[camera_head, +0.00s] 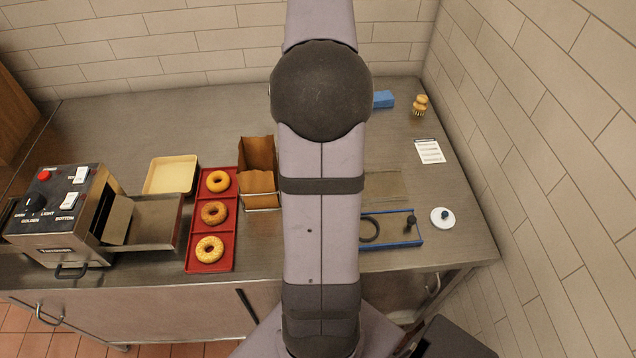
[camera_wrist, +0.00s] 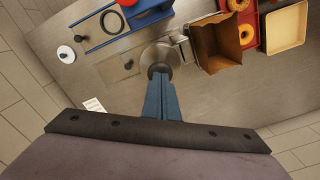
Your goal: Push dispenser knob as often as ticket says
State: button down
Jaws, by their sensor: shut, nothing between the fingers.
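The ticket (camera_head: 430,151) is a white sheet with a few printed lines, lying at the right of the counter; its print is too small to read. It also shows in the wrist view (camera_wrist: 95,104). In the wrist view, a round steel piece with a dark top (camera_wrist: 158,56), perhaps the dispenser knob, lies just beyond my fingertips. My gripper (camera_wrist: 161,82) has its blue fingers together and empty, and overlaps the near edge of that piece. I cannot tell whether they touch. In the head view my arm hides the gripper and this spot.
A toaster (camera_head: 62,215) stands left. A blue-framed tray (camera_head: 421,230), white lid (camera_head: 442,217), wooden brush (camera_head: 420,105) and blue block (camera_head: 384,99) are right.

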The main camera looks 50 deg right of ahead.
jog(key=shift+f, duration=0.2)
jog(key=shift+f+b, duration=1.25)
jog(key=shift+f, duration=0.75)
jog(key=shift+r, duration=0.15)
jog(key=shift+r+p, duration=2.1)
jog(key=shift+p, duration=0.15)
jog(key=shift+f, duration=0.3)
